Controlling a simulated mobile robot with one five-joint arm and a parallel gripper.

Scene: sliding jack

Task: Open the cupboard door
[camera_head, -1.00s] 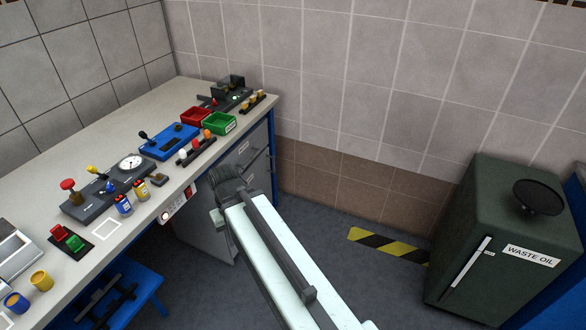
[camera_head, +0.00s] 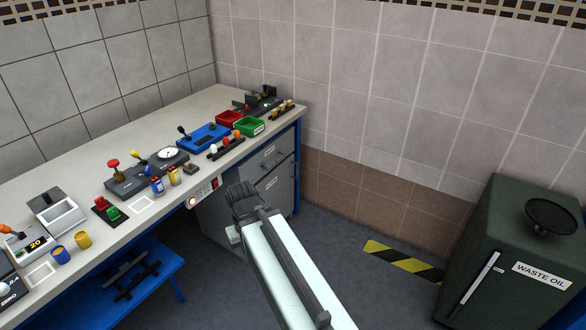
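A grey cupboard (camera_head: 275,198) stands under the far end of the workbench. Its labelled front panels show to the right of my gripper and look shut; its lower part is partly hidden by my arm. My gripper (camera_head: 240,192), dark grey at the end of my pale arm, appears in front of the cupboard's left part. I cannot tell whether it touches the cupboard, and its fingers are too unclear to tell open from shut. A dark green cabinet labelled WASTE OIL (camera_head: 505,265) stands at the right, with a long pale upright handle (camera_head: 480,277); its front looks closed.
The workbench (camera_head: 85,165) runs along the left, holding bins, levers, buttons and gauges. A blue lower shelf (camera_head: 125,290) is beneath it. Yellow-black floor tape (camera_head: 403,262) lies near the tiled wall. Grey floor (camera_head: 355,290) is free between my arm and the green cabinet.

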